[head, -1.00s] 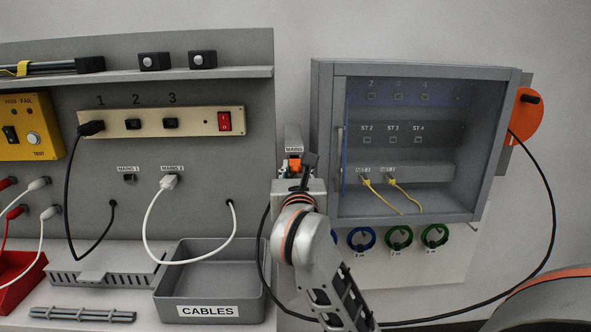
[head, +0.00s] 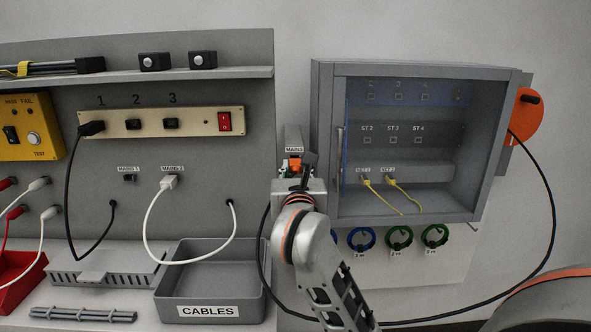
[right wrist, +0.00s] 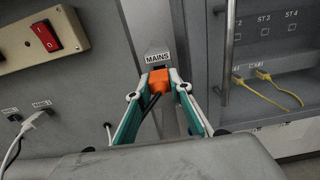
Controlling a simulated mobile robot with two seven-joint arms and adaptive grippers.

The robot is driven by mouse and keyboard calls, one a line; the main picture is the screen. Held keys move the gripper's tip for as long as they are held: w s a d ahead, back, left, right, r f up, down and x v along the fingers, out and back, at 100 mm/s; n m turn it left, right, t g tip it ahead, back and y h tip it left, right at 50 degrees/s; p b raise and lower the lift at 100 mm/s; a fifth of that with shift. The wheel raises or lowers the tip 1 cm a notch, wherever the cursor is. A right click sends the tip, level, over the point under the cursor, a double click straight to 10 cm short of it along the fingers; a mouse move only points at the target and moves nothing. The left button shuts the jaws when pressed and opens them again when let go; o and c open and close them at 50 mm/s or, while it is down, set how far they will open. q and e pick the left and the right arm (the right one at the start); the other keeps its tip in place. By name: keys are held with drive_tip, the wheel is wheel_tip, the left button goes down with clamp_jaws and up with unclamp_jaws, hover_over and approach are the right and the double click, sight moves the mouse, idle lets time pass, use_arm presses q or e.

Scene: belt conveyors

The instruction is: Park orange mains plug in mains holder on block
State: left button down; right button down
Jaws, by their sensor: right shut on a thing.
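The orange mains plug (head: 295,166) is between the fingers of my right gripper (head: 294,173), which is shut on it. In the right wrist view the plug (right wrist: 159,80) sits between the green finger pads of the gripper (right wrist: 158,88), with its dark cable trailing back toward the wrist. The mains holder (right wrist: 159,68) is a dark opening under the MAINS label, on the grey block (head: 293,135). The plug is right at the front of this opening. I cannot tell how far in it is. My left gripper is not in view.
The grey cabinet (head: 318,140) with a door handle stands close to the right of the block. The panel with the socket strip (head: 190,122) is on the left. A CABLES bin (head: 210,284) is below left. A black cable (head: 553,230) loops along the right side.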

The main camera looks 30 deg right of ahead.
sight(296, 172)
drive_tip(key=shift+w+d, duration=0.35)
drive_tip(key=shift+w, duration=0.25)
idle(0.9)
drive_tip(key=c, duration=1.7)
unclamp_jaws()
drive_tip(key=v, duration=0.7)
drive_tip(key=shift+s+a, duration=0.1)
drive_tip(key=shift+s, duration=0.15)
